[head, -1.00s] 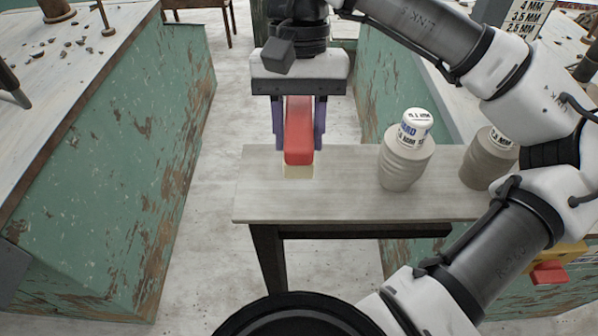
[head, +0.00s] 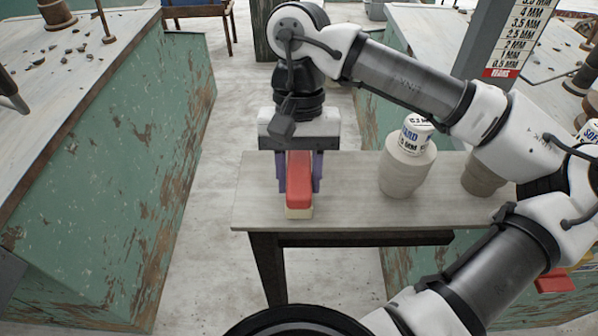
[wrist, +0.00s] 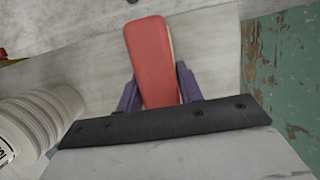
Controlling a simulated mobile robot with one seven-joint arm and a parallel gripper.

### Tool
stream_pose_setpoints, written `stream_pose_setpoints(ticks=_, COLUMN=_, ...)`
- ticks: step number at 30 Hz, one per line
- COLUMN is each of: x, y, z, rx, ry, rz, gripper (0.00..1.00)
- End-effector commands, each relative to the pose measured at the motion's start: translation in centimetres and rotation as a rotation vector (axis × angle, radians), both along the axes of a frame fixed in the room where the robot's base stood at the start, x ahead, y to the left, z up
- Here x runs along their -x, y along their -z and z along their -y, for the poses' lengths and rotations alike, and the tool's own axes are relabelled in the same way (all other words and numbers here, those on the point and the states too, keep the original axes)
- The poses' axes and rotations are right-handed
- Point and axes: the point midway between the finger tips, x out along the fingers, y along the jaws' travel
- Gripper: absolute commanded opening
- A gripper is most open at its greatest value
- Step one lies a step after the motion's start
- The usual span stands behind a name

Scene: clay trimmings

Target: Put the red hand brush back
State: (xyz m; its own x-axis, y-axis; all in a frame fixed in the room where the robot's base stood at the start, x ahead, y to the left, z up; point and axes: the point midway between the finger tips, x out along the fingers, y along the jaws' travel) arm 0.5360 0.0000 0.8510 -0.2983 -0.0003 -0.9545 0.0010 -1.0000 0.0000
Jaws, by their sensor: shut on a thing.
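The red hand brush (head: 299,186) has a red back and a pale bristle block under it. It is at the left end of a small grey wooden table (head: 345,215) in the head view. My gripper (head: 299,188) points down with its purple fingers on both sides of the brush, shut on it. In the wrist view the red brush (wrist: 152,60) sticks out beyond the purple fingers. I cannot tell whether the bristles touch the tabletop.
A ribbed grey jar with a white label (head: 407,165) stands on the table right of the brush, and another ribbed jar (head: 481,175) stands farther right. Green peeling benches stand left (head: 125,180) and right (head: 378,90). Floor shows between the left bench and the table.

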Motion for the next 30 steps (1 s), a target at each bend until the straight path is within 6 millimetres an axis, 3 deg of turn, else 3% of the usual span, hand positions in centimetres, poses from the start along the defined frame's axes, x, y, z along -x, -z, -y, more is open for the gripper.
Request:
stream_pose_setpoints(ticks=1, x=0.0, y=0.3, z=0.0, rx=-0.001, ry=0.000, rz=0.000, gripper=0.18)
stream_pose_setpoints(ticks=2, x=0.0, y=0.2, z=0.0, rx=-0.001, ry=0.000, rz=0.000, gripper=0.39)
stream_pose_setpoints(ticks=6, x=0.0, y=0.1, z=0.0, rx=0.000, ry=0.000, rz=0.000, gripper=0.57)
stream_pose_setpoints(ticks=19, x=-0.2, y=-0.7, z=0.0, rx=0.000, ry=0.000, rz=0.001, gripper=0.58)
stream_pose_setpoints(ticks=30, x=-2.5, y=-8.3, z=0.0, rx=0.003, ry=0.003, rz=0.002, gripper=0.58)
